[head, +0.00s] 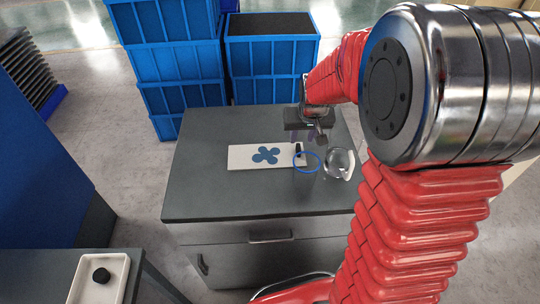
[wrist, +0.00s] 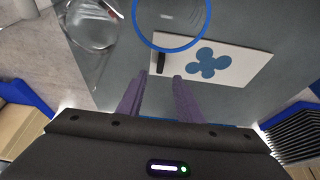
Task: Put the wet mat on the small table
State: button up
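A white mat (head: 245,157) with a blue splash-shaped patch lies flat on the grey cabinet top. It also shows in the wrist view (wrist: 250,66). A small black block (wrist: 161,62) stands at one end of it, also visible in the head view (head: 298,149). My gripper (wrist: 160,76) is open, its two purple fingers apart and empty. The fingertips are near the black block; I cannot tell their height above it. In the head view my gripper (head: 310,138) is over the cabinet's right rear part. A low grey table (head: 144,285) is at the lower left.
A blue-rimmed clear round item (head: 306,171) overlaps the mat's black-block end in view. A clear glass vessel (head: 338,163) stands just right of it. A white tray (head: 123,272) with a black knob occupies the low table. Blue crates (head: 272,56) stand behind the cabinet.

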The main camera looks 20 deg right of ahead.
aim_at(299, 146)
jog(key=shift+x, duration=1.45)
jog(key=shift+x, duration=2.6)
grip_shut()
